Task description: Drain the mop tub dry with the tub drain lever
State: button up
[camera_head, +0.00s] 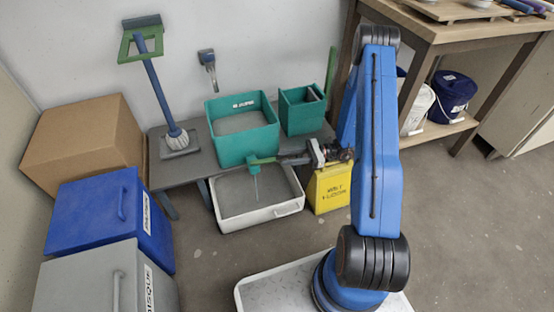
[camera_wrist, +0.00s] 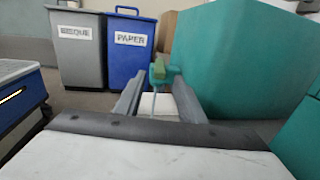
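The teal mop tub (camera_head: 243,146) stands on a low grey bench, with grey liquid (camera_head: 240,122) inside. A teal tap with a green drain lever (camera_head: 262,160) sticks out low on its front. A thin stream (camera_head: 256,187) falls from the tap into a white basin (camera_head: 262,216). My gripper (camera_head: 283,159) reaches in from the right, with its tips close to the lever. In the wrist view my gripper (camera_wrist: 160,88) has its fingers apart, and the lever (camera_wrist: 159,71) shows at or just beyond the tips. I cannot tell whether they touch it.
A yellow wet-floor sign (camera_head: 331,188) stands right beside the basin, under my arm. A smaller teal bucket (camera_head: 300,112) and a mop (camera_head: 160,90) are on the bench. Blue (camera_head: 108,215) and grey bins (camera_head: 90,285) stand left. Floor in front is clear.

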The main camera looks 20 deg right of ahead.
jog(key=shift+s+d, duration=0.2)
jog(key=shift+d, duration=1.2)
jog(key=shift+s+d, duration=0.2)
jog(key=shift+d, duration=1.15)
jog(key=shift+c, duration=0.6)
